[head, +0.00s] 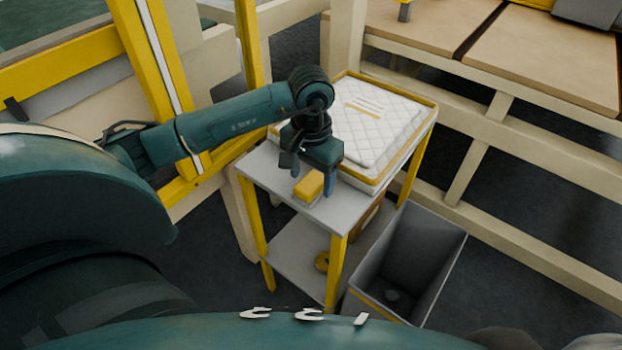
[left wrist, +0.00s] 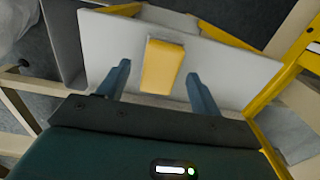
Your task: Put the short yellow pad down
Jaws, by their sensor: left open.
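The short yellow pad (head: 309,186) lies on the bare grey top of a small yellow-legged stand (head: 262,168), near its front edge. In the left wrist view the pad (left wrist: 162,66) shows between and beyond my finger tips, with a gap on both sides. My left gripper (head: 313,181) is open right above the pad, fingers pointing down; it also shows in the left wrist view (left wrist: 157,75). I cannot tell whether the pad touches the stand's top everywhere. My right gripper is not in view.
A white quilted pad in a yellow-rimmed tray (head: 375,118) fills the back of the stand. A grey open bin (head: 412,262) stands on the floor at its right. Cream beams and a yellow frame surround the stand.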

